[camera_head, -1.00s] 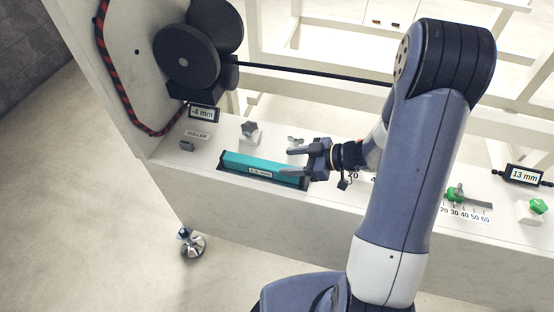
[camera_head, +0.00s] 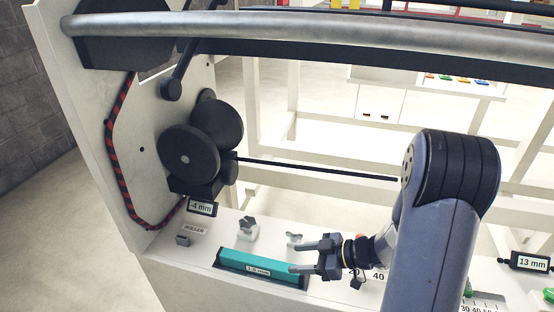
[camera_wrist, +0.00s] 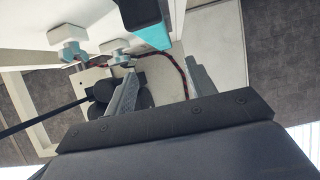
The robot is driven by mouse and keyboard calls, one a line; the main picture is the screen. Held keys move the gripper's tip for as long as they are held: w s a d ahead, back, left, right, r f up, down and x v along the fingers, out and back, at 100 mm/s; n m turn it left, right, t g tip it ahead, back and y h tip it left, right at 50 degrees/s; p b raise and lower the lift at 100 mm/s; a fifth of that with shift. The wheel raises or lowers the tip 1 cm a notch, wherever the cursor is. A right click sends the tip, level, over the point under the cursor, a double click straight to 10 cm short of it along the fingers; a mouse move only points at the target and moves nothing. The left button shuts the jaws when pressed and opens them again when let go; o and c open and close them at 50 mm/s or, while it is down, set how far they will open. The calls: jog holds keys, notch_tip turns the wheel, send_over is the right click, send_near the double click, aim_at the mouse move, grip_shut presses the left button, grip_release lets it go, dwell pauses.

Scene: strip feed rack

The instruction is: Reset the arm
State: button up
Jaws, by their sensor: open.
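My gripper (camera_head: 306,256) is open and empty in the head view. Its two fingers point left, over the right end of a teal bar (camera_head: 240,259). The bar lies in a dark slot in the white rack ledge and carries a small label, too small to read surely. In the wrist view my gripper (camera_wrist: 160,85) shows its two fingers wide apart with nothing held. The teal bar shows at the top of the wrist view (camera_wrist: 153,36). Whether the fingers touch the bar is unclear, but they look above it.
Dark rollers (camera_head: 190,152) stand at the rack's left, beside a "-4 mm" display (camera_head: 201,207). Grey knobs (camera_head: 247,229) stand on the ledge behind the bar. A "13 mm" display (camera_head: 528,262) is at right. A long metal tube (camera_head: 300,28) crosses the top.

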aim_at(262, 261)
jog(key=b+x, duration=0.1)
jog(key=x, duration=0.9)
jog(key=shift+a+f, duration=0.25)
notch_tip(262, 261, up, 2)
jog(key=shift+d+r, duration=0.15)
jog(key=shift+r, duration=0.65)
jog(key=shift+f, duration=0.1)
